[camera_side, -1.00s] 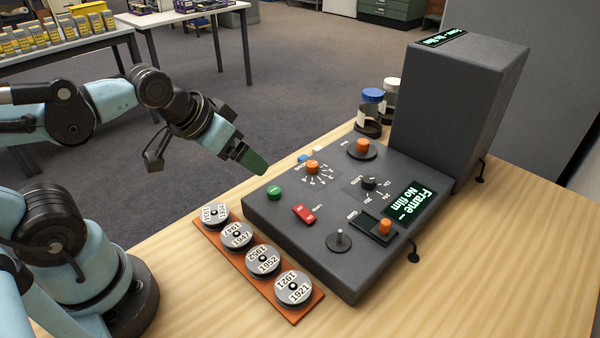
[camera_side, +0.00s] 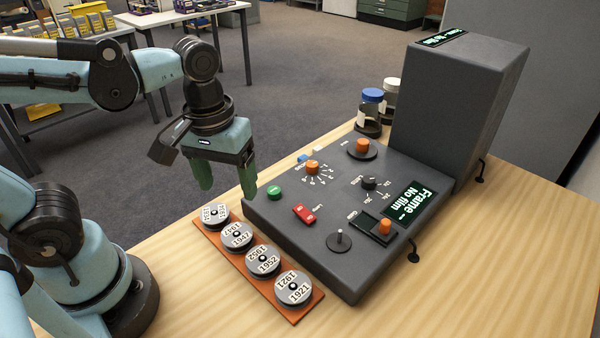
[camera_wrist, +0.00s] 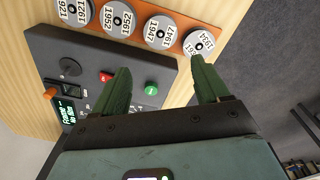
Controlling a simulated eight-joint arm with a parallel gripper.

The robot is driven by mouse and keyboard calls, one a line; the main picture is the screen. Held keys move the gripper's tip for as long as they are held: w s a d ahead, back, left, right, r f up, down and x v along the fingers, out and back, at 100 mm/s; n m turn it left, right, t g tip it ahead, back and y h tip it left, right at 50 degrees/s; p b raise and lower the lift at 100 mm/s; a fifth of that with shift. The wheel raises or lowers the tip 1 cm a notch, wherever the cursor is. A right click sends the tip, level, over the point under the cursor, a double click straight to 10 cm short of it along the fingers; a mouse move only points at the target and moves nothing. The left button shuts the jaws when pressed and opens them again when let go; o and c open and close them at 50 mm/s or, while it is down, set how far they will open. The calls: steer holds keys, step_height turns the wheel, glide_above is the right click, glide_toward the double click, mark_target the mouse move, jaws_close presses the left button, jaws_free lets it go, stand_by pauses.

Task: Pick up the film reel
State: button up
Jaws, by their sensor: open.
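Several grey film reels with white year labels lie flat in a row on an orange tray (camera_side: 256,281). They are marked 1934 (camera_side: 214,212), 1947 (camera_side: 237,238), 1952 (camera_side: 263,262) and 1921 (camera_side: 294,291). My gripper (camera_side: 227,189) points down with its green fingers apart and empty, above and behind the 1934 end of the row. In the wrist view, the gripper (camera_wrist: 160,70) has its right fingertip near or overlapping the 1934 reel (camera_wrist: 197,43). The 1947 reel (camera_wrist: 160,31) and 1952 reel (camera_wrist: 118,20) are beyond the fingers.
A dark console (camera_side: 330,270) with knobs, a green button (camera_side: 274,192), a red switch (camera_side: 304,213) and a screen (camera_side: 410,204) reading "No film" stands right of the tray. A tall grey box (camera_side: 455,110) rises behind. Bare wooden table (camera_side: 190,300) lies in front.

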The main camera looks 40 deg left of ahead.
mark_target(236, 233)
steer(key=shift+g, duration=0.3)
steer(key=shift+s+d+f, duration=0.1)
steer(key=shift+f, duration=2.9)
steer(key=shift+s+d+f, duration=0.1)
steer(key=shift+f, duration=2.9)
steer(key=c, duration=0.8)
steer(key=shift+c, duration=0.2)
steer(key=shift+r, duration=0.2)
